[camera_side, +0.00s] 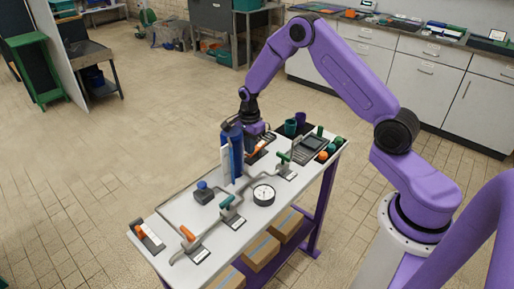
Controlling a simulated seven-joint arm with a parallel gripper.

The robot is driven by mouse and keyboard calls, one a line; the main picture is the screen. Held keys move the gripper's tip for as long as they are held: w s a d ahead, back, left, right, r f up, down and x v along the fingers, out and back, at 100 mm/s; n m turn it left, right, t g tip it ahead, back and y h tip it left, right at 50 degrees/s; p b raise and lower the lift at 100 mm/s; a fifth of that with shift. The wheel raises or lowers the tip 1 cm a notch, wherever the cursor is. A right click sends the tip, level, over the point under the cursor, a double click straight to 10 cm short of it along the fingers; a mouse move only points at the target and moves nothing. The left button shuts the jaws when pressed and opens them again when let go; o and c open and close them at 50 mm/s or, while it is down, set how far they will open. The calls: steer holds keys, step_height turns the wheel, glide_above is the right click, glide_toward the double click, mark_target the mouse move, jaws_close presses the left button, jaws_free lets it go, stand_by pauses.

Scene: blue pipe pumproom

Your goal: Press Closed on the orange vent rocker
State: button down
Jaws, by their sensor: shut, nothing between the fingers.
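The bench (222,236) carries two small orange pieces that look like rockers, and labels are too small to read. One orange piece (259,146) is on a dark and white plate at the far side, just below my gripper (255,129). The other orange piece (140,231) is on a plate at the near left corner. I cannot tell from lettering which is the vent rocker, or where Closed is. My gripper is shut and empty, pointing down behind a blue cylinder. Its fingertips are partly hidden, and I cannot tell whether they touch the plate.
A tall blue cylinder (232,150) stands close in front of my gripper. Grey pipes with a green lever (226,202) and an orange-tipped lever (188,233) cross the bench. A round gauge (263,195), a dark keypad (308,149) and cups (290,128) are nearby.

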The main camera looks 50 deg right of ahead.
step_height(320, 180, up, 8)
stand_by(0.9)
steer(key=shift+r, duration=0.1)
steer(key=s+a+r+n, duration=0.5)
steer(key=s+a+n, duration=0.1)
steer(key=s+n, duration=0.15)
steer(key=s+a+r+n, duration=0.5)
steer(key=s+a+n, duration=0.1)
steer(key=s, duration=0.2)
steer(key=s+d+r+n, duration=0.1)
steer(key=s+r+n, duration=0.1)
steer(key=s+n, duration=1.5)
steer(key=s, duration=0.4)
steer(key=shift+s+d, duration=0.15)
steer(key=shift+s, duration=0.05)
